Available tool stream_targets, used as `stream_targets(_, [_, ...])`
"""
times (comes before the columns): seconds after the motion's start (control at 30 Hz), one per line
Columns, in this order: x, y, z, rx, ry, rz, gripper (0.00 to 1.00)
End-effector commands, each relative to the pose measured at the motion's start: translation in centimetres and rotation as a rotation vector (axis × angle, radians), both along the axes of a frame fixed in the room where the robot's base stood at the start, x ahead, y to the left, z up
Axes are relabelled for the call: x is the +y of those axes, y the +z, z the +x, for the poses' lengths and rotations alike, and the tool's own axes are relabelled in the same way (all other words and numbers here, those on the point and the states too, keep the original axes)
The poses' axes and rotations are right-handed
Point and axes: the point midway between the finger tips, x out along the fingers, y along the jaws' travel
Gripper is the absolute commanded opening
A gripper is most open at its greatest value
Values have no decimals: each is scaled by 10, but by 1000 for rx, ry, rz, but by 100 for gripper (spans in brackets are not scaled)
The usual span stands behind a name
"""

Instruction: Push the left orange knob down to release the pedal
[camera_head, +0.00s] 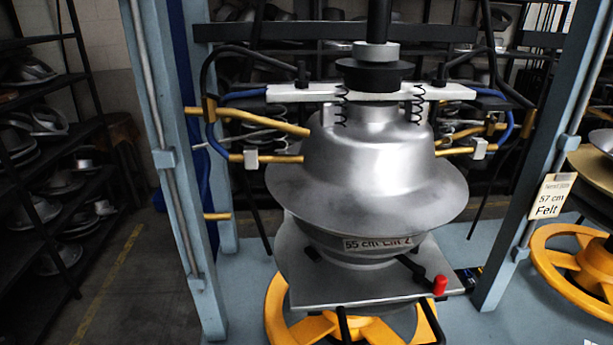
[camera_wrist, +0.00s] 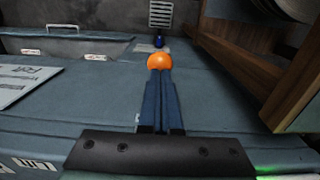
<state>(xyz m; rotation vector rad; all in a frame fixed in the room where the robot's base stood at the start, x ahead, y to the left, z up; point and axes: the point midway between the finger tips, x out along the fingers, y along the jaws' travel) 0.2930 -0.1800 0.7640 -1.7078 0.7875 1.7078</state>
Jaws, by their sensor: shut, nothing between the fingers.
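An orange knob (camera_wrist: 160,61) shows in the wrist view, round and bright, just above the middle of the picture. My gripper (camera_wrist: 161,76) is shut and empty. Its two dark blue fingers lie side by side and point at the knob, with their tips right at its lower edge. I cannot tell whether they touch it. The knob's stem is hidden. Neither my gripper nor an orange knob shows in the head view. I cannot make out the pedal.
In the wrist view, a small dark blue part (camera_wrist: 159,41) and a vent grille (camera_wrist: 160,14) lie beyond the knob. A brown wooden frame (camera_wrist: 294,90) stands on the right. The head view shows the silver hat press (camera_head: 374,160) and a red-tipped lever (camera_head: 440,284).

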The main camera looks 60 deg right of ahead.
Motion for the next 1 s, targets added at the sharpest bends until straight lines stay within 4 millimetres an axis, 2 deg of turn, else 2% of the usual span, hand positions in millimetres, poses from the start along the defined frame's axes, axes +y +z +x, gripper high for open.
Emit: stream_targets(1.0, [0,-41,0,0,0,0,0])
